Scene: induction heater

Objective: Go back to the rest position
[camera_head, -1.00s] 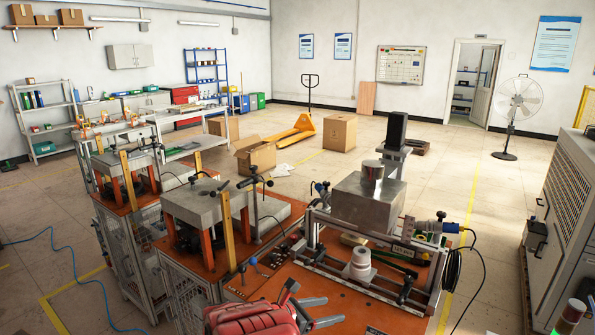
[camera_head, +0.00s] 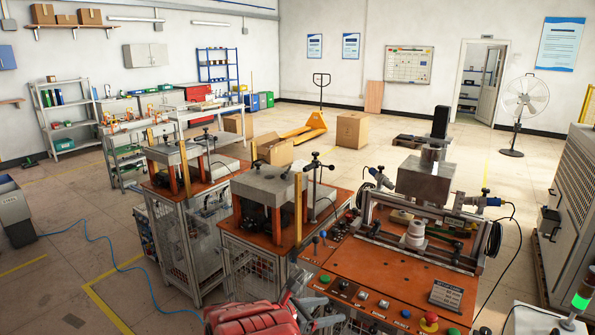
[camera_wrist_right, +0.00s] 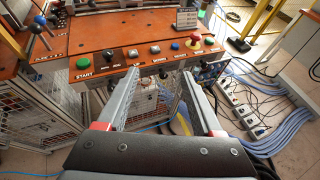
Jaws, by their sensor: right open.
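My right gripper (camera_head: 322,312) is low in the head view, at the front edge of the orange heater bench (camera_head: 385,273). In the wrist view the right gripper (camera_wrist_right: 158,78) is open and empty, its two grey fingers spread apart below the button panel (camera_wrist_right: 120,45). The fingers point toward the bench front, and I cannot tell the exact gap. My left gripper is not in view.
The panel carries a green START button (camera_wrist_right: 83,63) and a red stop knob (camera_wrist_right: 196,36). Cables and a power strip (camera_wrist_right: 236,108) lie right of the fingers. Two press stations (camera_head: 266,213) stand left of the bench. A blue hose crosses the open floor (camera_head: 75,215) at left.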

